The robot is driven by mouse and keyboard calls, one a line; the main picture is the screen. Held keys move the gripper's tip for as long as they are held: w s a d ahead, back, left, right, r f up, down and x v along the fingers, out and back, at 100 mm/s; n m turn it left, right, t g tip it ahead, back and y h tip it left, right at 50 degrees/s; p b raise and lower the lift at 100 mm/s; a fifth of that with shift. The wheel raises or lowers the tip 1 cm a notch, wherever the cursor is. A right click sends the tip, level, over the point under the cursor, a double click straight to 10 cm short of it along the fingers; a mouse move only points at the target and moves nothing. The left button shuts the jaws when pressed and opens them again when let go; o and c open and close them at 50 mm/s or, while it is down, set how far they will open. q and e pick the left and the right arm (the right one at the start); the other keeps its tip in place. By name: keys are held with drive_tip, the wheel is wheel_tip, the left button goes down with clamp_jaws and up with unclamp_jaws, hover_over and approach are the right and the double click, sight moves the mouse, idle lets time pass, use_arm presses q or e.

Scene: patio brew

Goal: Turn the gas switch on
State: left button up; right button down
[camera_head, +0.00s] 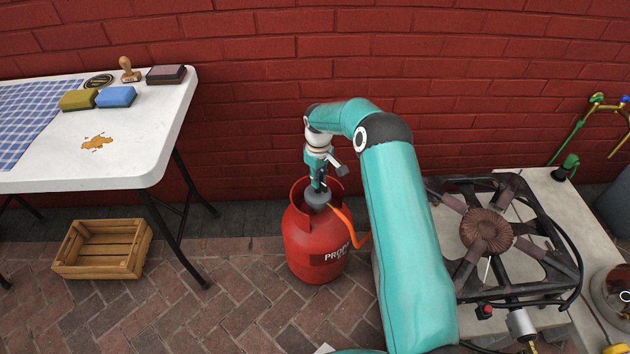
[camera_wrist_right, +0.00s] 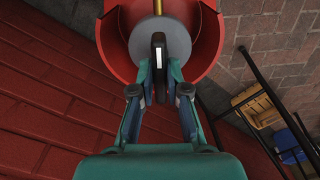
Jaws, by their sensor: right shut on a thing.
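A red propane bottle (camera_head: 305,245) stands upright on the brick paving. A round grey regulator (camera_head: 319,201) sits on top of it, inside the red collar, with an orange hose (camera_head: 346,222) coming off it. In the right wrist view a dark switch lever with a white mark (camera_wrist_right: 158,48) lies across the grey regulator (camera_wrist_right: 138,42). My right gripper (camera_head: 319,185) reaches down into the collar from above. In the right wrist view my right gripper (camera_wrist_right: 160,75) is shut on the lever, one finger on each side. My left gripper is not in view.
A gas burner (camera_head: 487,232) on a black stand is right of the bottle. A white table (camera_head: 120,160) with sponges and stamps is at the left, a wooden crate (camera_head: 105,248) below it. A red brick wall (camera_head: 250,120) stands close behind the bottle.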

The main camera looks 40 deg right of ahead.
drive_tip(key=shift+w+r, duration=0.25)
drive_tip(key=shift+w, duration=0.1)
drive_tip(key=c, duration=1.2)
unclamp_jaws()
drive_tip(key=shift+f, duration=0.1)
drive_tip(key=shift+o, duration=0.2)
drive_tip(key=shift+s+f, duration=0.1)
drive_tip(key=shift+s, duration=0.05)
wheel_tip(320, 180, up, 12)
